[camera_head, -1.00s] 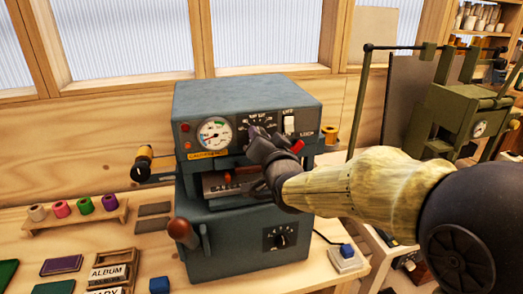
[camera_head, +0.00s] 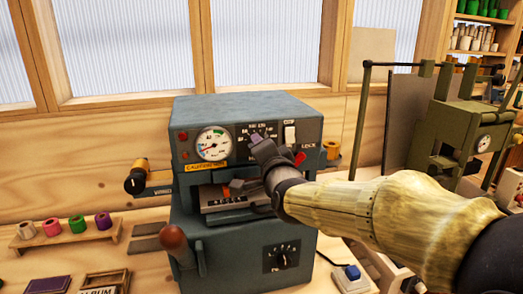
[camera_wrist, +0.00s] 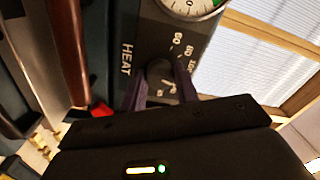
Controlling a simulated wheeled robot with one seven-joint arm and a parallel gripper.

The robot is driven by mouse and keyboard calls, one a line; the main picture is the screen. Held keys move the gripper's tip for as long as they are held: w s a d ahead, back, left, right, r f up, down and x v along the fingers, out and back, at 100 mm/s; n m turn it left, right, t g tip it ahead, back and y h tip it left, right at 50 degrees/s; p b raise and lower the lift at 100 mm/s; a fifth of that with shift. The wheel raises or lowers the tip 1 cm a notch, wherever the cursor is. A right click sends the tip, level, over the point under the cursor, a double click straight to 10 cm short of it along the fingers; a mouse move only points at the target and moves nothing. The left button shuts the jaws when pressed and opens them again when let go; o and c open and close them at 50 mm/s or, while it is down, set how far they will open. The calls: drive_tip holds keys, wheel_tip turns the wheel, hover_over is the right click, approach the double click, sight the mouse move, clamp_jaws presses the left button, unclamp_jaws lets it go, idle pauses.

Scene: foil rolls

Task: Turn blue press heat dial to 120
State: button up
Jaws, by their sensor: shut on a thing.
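The blue press (camera_head: 190,115) stands on the bench against the wooden wall. Its front panel carries a round gauge, a scale and a switch. My gripper (camera_head: 257,138) reaches in from the right to the scale on the upper panel. In the wrist view the heat dial (camera_wrist: 160,74) is a grey knob beside the word HEAT and the marks 60, 80 and 100. My gripper's two dark purple fingers (camera_wrist: 162,88) stand on either side of it, shut on it. The fingers hide part of the dial and scale, so I cannot tell its exact setting.
A second dial (camera_head: 283,256) is on the lower front, and a brown-knobbed handle (camera_head: 174,237) sticks out at left. A green press (camera_head: 455,130) stands at right.

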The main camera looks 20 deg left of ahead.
drive_tip(key=o, duration=1)
drive_tip(key=shift+c, duration=0.2)
drive_tip(key=shift+s+d, duration=0.1)
drive_tip(key=b+v, duration=0.1)
drive_tip(key=v, duration=1.6)
drive_tip(key=shift+d, duration=0.1)
